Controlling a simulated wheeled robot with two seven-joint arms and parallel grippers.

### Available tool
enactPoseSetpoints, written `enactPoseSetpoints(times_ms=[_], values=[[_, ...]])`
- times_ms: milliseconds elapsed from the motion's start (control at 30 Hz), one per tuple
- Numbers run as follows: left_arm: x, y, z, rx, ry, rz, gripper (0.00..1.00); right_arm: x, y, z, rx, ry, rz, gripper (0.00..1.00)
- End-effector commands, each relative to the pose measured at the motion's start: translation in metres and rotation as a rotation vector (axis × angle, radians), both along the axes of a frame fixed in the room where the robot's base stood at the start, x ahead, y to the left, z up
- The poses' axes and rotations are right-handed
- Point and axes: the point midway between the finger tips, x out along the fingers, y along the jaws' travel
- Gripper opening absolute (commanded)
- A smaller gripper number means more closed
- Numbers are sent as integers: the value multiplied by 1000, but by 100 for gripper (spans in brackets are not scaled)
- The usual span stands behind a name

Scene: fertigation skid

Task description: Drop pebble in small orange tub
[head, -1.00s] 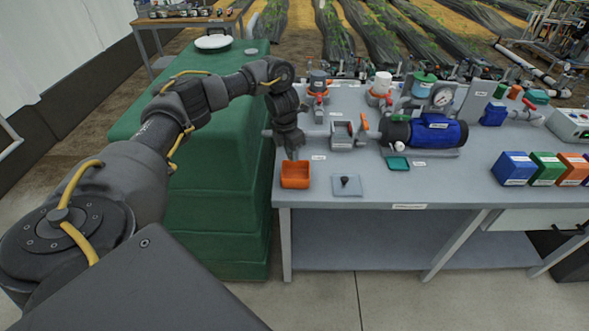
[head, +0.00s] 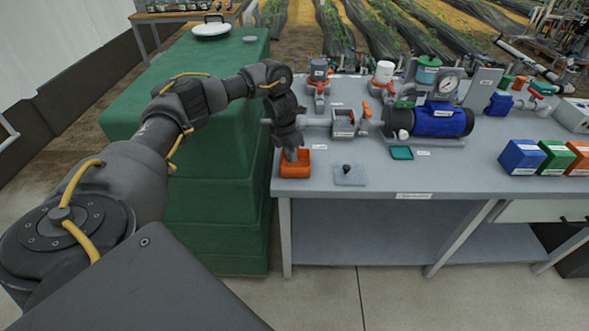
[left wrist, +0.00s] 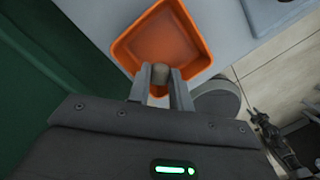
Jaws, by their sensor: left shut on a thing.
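The small orange tub (head: 295,172) sits at the near left corner of the grey bench. In the left wrist view its open inside (left wrist: 165,40) shows. My left gripper (head: 291,154) points down over the tub, its fingertips at about the tub's mouth. In the left wrist view the fingers (left wrist: 160,88) are shut on a small grey-brown pebble (left wrist: 160,73), which shows between the tips against the orange of the tub. How high the pebble is above the tub floor I cannot tell. My right gripper cannot be made out.
A grey plate with a black knob (head: 349,178) lies right of the tub. A small green tray (head: 401,153), a blue pump (head: 440,120) and coloured boxes (head: 522,157) stand farther right. A grey pipe fitting (head: 343,124) is behind the tub. A green tank (head: 225,180) stands left.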

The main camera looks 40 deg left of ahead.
Motion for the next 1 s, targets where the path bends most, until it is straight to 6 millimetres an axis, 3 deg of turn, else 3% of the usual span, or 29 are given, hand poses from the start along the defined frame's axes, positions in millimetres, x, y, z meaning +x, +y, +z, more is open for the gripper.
enactPoseSetpoints(times_ms=[167, 200, 400, 767, 1000], values=[[0, 0, 1, 0, 0, 0, 0, 0, 0, 1, 0, 0, 0, 38], [0, 0, 1, 0, 0, 0, 22, 0, 0, 1, 0, 0, 0, 38], [0, 0, 1, 0, -1, 0, 46, 0, 0, 1, 0, 0, 0, 38], [0, 0, 9, 0, -3, -2, 46, 0, 0, 1, 0, 0, 0, 38], [-6, 3, 56, 2, -6, -3, 46, 0, 0, 11, 0, 0, 0, 38]])
